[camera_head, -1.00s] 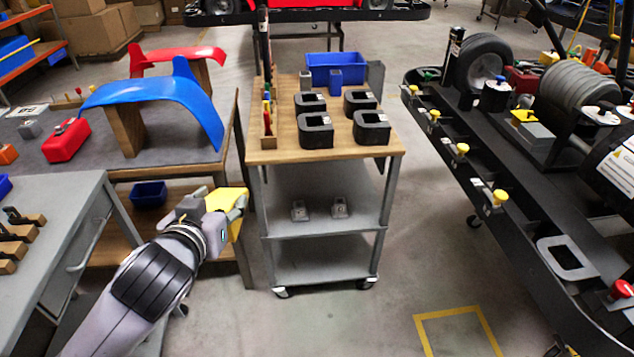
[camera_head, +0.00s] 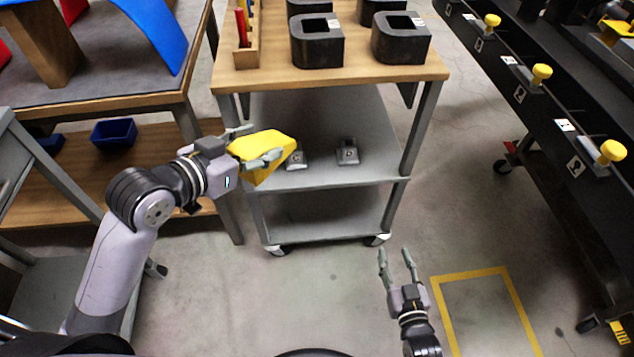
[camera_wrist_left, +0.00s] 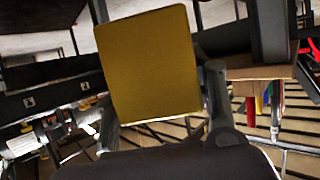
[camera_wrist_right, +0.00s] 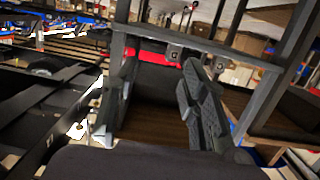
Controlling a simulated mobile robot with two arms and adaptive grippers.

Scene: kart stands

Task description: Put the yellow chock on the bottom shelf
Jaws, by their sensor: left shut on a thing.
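The yellow chock (camera_head: 264,152) is a wedge-like block held by my left gripper (camera_head: 262,147), in front of the left side of the cart. The chock also fills the middle of the left wrist view (camera_wrist_left: 152,64), between the fingers. The cart has a wooden top, a grey middle shelf (camera_head: 320,120) and a grey bottom shelf (camera_head: 325,216). The bottom shelf looks empty in its visible part. My right gripper (camera_head: 398,265) is open and empty, low in front of the cart at the right. It also shows its spread fingers in the right wrist view (camera_wrist_right: 155,105).
Two small grey blocks (camera_head: 348,152) sit on the middle shelf. Several black blocks (camera_head: 316,42) stand on the cart top. A wooden table (camera_head: 90,98) is at left, a black kart frame with yellow knobs (camera_head: 541,73) at right. The floor before the cart is clear.

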